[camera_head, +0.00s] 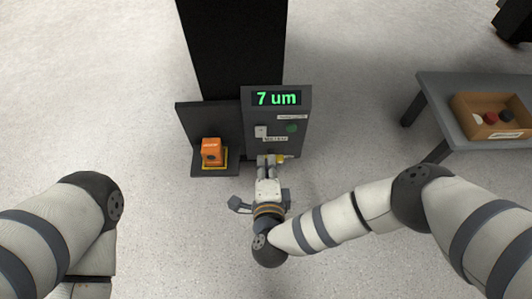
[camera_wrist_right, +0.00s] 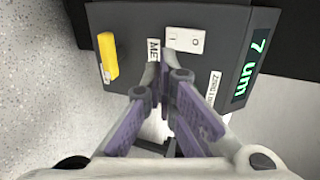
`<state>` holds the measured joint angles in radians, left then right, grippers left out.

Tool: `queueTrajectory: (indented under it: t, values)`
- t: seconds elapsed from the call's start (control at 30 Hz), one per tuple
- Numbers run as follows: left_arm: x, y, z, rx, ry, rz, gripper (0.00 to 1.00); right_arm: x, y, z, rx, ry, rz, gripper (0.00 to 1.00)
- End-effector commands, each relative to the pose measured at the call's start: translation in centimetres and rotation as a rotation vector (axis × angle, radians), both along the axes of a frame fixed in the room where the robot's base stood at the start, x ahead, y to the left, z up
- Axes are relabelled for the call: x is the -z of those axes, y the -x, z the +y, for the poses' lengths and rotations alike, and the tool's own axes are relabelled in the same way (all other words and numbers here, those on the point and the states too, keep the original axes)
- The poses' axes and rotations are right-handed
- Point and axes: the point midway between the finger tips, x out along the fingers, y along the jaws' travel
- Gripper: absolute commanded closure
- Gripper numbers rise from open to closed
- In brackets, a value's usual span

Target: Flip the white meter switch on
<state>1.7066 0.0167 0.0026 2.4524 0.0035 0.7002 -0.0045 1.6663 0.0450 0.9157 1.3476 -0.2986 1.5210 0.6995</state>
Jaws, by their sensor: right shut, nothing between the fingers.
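The white meter switch (camera_head: 261,131) is on the upper face of a dark grey panel (camera_head: 259,111), below a lit display (camera_head: 276,98) reading "7 um". In the right wrist view the switch (camera_wrist_right: 185,40) is a white rocker with small marks; I cannot tell which side is pressed. A white label (camera_wrist_right: 153,50) beside it is partly hidden by my fingers. My right gripper (camera_head: 266,159) is shut and empty at the panel's near edge. In the wrist view its fingertips (camera_wrist_right: 165,62) appear close to the switch; contact is not clear. My left gripper is out of view.
A yellow handle (camera_wrist_right: 108,55) sticks out near the panel's near edge. A green round part (camera_head: 291,128) sits right of the switch. An orange block (camera_head: 211,151) stands left of the panel. A grey table (camera_head: 455,90) with a wooden tray (camera_head: 473,123) stands right.

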Motion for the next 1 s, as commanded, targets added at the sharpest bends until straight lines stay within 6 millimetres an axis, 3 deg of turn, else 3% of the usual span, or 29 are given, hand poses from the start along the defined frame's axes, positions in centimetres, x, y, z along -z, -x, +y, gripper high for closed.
queueTrajectory:
  t: [0.03, 0.2, 0.4, 0.9, 0.97, 1.0]
  values:
    - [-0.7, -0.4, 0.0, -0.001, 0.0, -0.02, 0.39, -1.1, 1.1, 0.0, -0.001, -0.001, -0.006, 1.0]
    - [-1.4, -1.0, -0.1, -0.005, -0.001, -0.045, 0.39, -1.6, 4.9, 0.0, 0.0, -0.001, -0.006, 1.0]
    - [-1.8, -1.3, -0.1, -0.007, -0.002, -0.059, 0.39, -1.8, 7.4, 0.0, 0.001, -0.001, -0.006, 1.0]
    - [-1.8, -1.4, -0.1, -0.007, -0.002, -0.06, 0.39, -1.7, 7.8, -0.1, 0.002, 0.0, -0.006, 1.0]
    - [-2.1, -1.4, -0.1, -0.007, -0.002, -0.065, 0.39, -2.3, 7.7, -0.1, 0.002, 0.0, -0.011, 1.0]
    - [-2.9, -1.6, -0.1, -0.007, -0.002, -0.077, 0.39, -3.7, 7.5, -0.1, 0.002, -0.001, -0.023, 1.0]
